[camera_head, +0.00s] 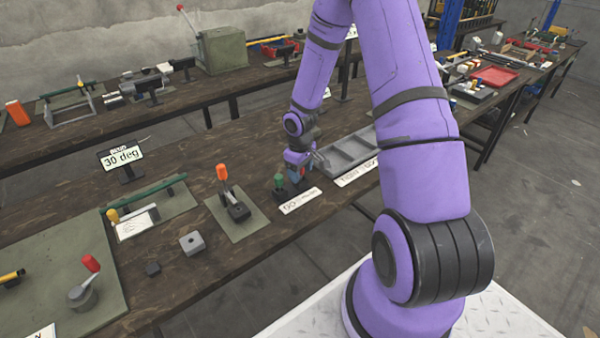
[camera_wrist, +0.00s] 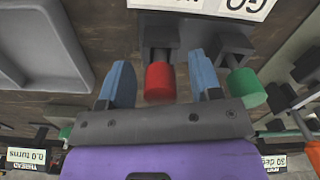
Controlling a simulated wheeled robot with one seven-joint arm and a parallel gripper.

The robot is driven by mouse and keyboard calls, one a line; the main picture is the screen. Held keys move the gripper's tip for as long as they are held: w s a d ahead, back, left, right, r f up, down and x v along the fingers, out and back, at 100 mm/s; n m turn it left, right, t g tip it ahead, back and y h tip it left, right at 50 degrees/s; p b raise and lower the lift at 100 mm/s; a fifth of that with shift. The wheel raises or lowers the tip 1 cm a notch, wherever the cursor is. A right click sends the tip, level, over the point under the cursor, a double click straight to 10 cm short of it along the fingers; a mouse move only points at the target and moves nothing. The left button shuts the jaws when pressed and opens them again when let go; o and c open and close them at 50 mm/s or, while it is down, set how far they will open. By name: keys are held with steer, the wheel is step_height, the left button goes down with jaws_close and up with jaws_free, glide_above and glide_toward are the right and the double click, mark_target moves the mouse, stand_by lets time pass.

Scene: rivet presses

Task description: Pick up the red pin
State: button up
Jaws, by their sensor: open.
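The red pin (camera_wrist: 159,82) shows in the wrist view as a short red cylinder on a dark block (camera_wrist: 158,38). My gripper (camera_wrist: 159,66) is open, with one blue finger on each side of the red pin and a visible gap on both sides. In the head view my gripper (camera_head: 300,160) is low over the bench beside the pin blocks, and it largely hides the red pin there. A green pin (camera_wrist: 246,88) on its own dark block stands just right of the right finger; it also shows in the head view (camera_head: 279,181).
A grey compartment tray (camera_wrist: 42,40) lies close on the left in the wrist view; it also shows in the head view (camera_head: 350,150). A white label (camera_head: 300,200) lies before the blocks. An orange-handled clamp (camera_head: 222,173) stands nearby on a green mat.

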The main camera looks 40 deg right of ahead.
steer(key=shift+c, duration=0.4)
steer(key=c, duration=0.9)
steer(key=shift+c, duration=0.2)
